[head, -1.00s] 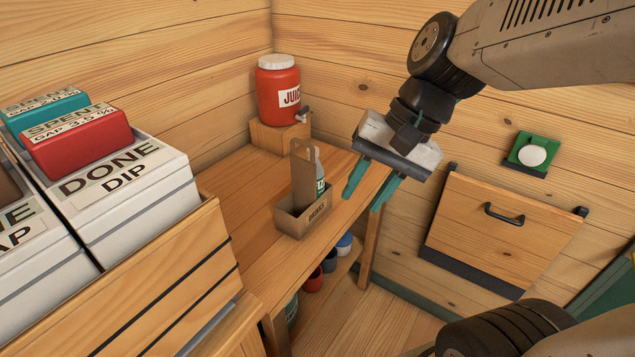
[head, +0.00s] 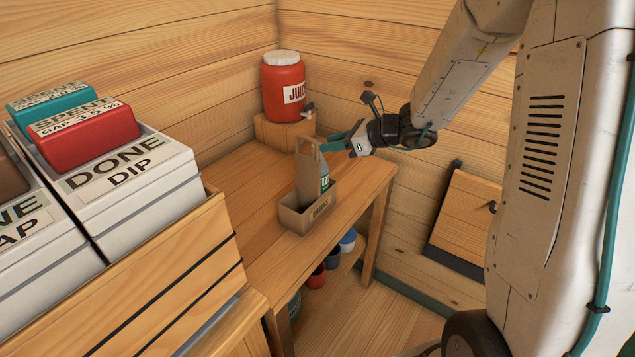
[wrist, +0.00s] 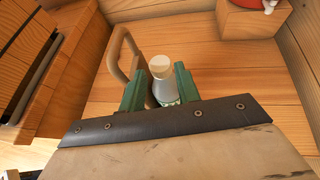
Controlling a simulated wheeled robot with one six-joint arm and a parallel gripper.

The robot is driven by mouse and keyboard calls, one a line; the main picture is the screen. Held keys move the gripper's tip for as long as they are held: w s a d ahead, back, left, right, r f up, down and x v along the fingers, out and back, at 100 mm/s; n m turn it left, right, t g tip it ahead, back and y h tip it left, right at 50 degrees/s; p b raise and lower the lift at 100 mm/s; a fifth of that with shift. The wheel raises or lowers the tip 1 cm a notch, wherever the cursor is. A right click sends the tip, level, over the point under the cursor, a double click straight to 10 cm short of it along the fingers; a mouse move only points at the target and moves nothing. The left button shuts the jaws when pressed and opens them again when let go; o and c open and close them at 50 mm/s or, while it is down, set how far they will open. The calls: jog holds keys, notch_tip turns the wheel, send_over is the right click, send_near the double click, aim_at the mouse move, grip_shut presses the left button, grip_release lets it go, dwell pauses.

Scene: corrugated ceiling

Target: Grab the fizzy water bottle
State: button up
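The bottle (head: 325,174), pale with a green label, stands upright in a brown drinks carrier (head: 307,217) on the wooden table. The carrier's handle hides part of it in the head view. My gripper (head: 334,144) is at the bottle's upper part, reaching in from the right. In the wrist view my gripper (wrist: 160,88) is open, with the white-capped bottle (wrist: 161,68) between its green fingers. The right finger looks very near the bottle; contact cannot be told. The carrier's handle (wrist: 117,55) rises just left of the left finger.
A red juice jug (head: 283,88) stands on a wooden block at the table's back corner. White bins (head: 128,185) with red and teal boxes on top are at the left. Bare table (head: 240,185) lies left of the carrier. Several cups sit below.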

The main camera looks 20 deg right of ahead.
jog(key=x, duration=0.5)
jog(key=shift+f, duration=0.25)
grip_shut()
jog(key=shift+r, duration=0.15)
